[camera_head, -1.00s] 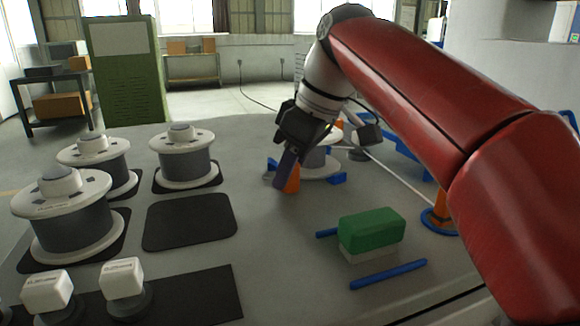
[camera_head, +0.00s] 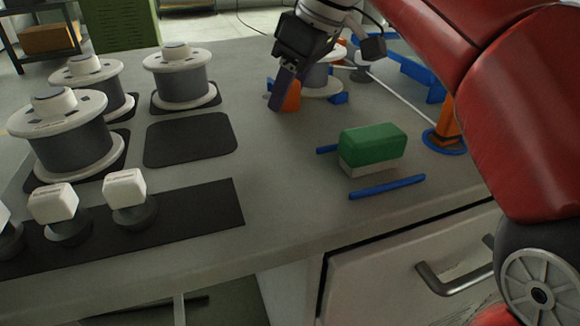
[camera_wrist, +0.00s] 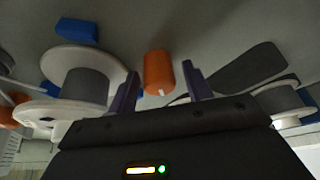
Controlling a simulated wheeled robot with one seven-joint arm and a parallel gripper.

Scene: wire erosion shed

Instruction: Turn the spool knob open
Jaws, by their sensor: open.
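The orange knob (camera_wrist: 158,72) has a short white mark on its near end. In the wrist view it appears between the two purple fingers of my gripper (camera_wrist: 161,84), with a gap on each side. In the head view the knob (camera_head: 291,97) is partly hidden behind my gripper (camera_head: 280,90), which points down beside it. My gripper is open and holds nothing. A spool (camera_wrist: 85,85) with white flanges and a grey core stands next to the knob. In the head view this spool (camera_head: 318,85) is partly covered by my wrist.
Several wire spools (camera_head: 180,78) stand on dark mats at the left. White-topped knobs (camera_head: 125,187) are on a front mat. A green-and-white block (camera_head: 370,145) lies between blue bars (camera_head: 387,187). An orange post (camera_head: 447,122) is on the right. An empty mat (camera_head: 190,138) lies mid-table.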

